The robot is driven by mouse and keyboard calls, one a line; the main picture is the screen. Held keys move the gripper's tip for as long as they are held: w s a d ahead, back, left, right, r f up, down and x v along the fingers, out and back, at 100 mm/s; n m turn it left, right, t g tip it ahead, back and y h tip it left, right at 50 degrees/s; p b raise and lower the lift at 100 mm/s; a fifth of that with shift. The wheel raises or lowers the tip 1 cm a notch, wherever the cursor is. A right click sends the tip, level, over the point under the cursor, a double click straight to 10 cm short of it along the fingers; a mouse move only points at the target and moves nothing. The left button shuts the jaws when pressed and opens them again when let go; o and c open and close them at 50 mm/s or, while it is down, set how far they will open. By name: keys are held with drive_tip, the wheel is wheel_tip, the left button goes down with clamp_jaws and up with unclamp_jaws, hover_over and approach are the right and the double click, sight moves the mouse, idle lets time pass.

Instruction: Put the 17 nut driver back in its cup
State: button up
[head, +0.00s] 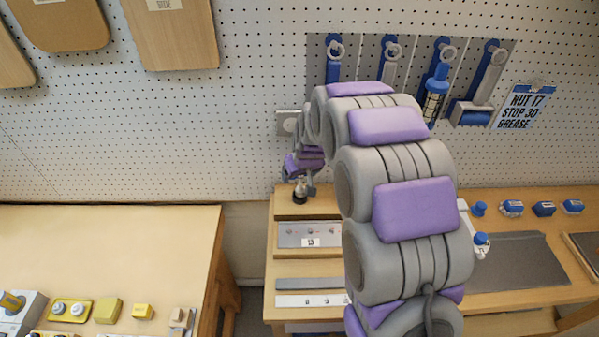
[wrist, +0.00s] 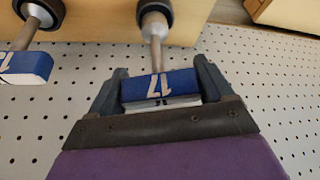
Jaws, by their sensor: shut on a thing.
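In the wrist view the 17 nut driver has a blue handle (wrist: 160,85) marked 17 and a grey metal shaft (wrist: 154,35). My gripper (wrist: 160,78) is shut on this handle, one dark finger on each side. The shaft runs up to a dark round cup (wrist: 155,8) at the top edge. I cannot tell how deep the tip sits in it. In the head view my arm reaches over the bench, and its end hangs above a wooden block (head: 292,206). My gripper and the driver are too small and hidden there to make out.
A second blue-handled driver (wrist: 25,66) stands left of my gripper, its shaft at another dark cup (wrist: 40,10). A pegboard with blue tools (head: 388,65) and a note (head: 524,105) is behind. A plate marked 13 (head: 290,235) lies before the block.

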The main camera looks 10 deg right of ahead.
drive_tip(key=shift+f, duration=0.15)
drive_tip(key=o, duration=1.4)
drive_tip(key=a+p+v, duration=0.1)
drive_tip(key=p+v, duration=0.2)
drive_tip(key=v, duration=1.4)
drive_tip(key=shift+d, duration=0.4)
drive_tip(key=s+f+m+g, duration=0.1)
drive_tip(key=s+g, duration=0.5)
drive_tip(key=s, duration=3)
drive_tip(key=shift+a+g+h, duration=0.3)
drive_tip(key=shift+a+g, duration=0.1)
